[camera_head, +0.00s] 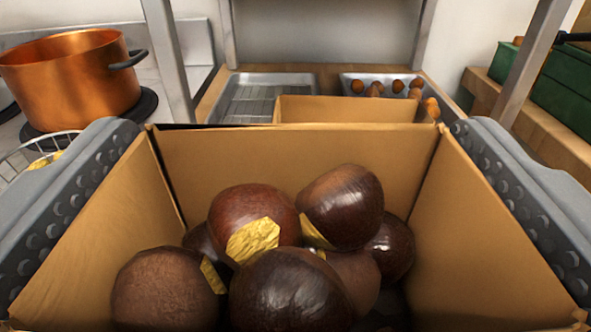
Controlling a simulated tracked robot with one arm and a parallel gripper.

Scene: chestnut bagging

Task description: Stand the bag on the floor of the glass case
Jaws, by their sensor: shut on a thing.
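The bag (300,165) is an open-topped brown paper bag, seen from above close to the camera. Several dark brown chestnuts (340,207) lie inside it, some with yellow patches. My gripper (300,150) is shut on the bag, with one grey studded finger along its left side and one along its right. The bag's underside is hidden. The glass case appears as grey metal posts (168,60) beyond the bag. Its floor is largely hidden behind the bag, and I cannot tell how high the bag is above it.
Behind the bag stand another brown paper bag (345,108), a metal tray with a rack (262,97) and a tray with small brown items (385,82). A copper pot (70,80) stands at left, with a wire basket (40,152) below it. Green boxes (560,85) are at right.

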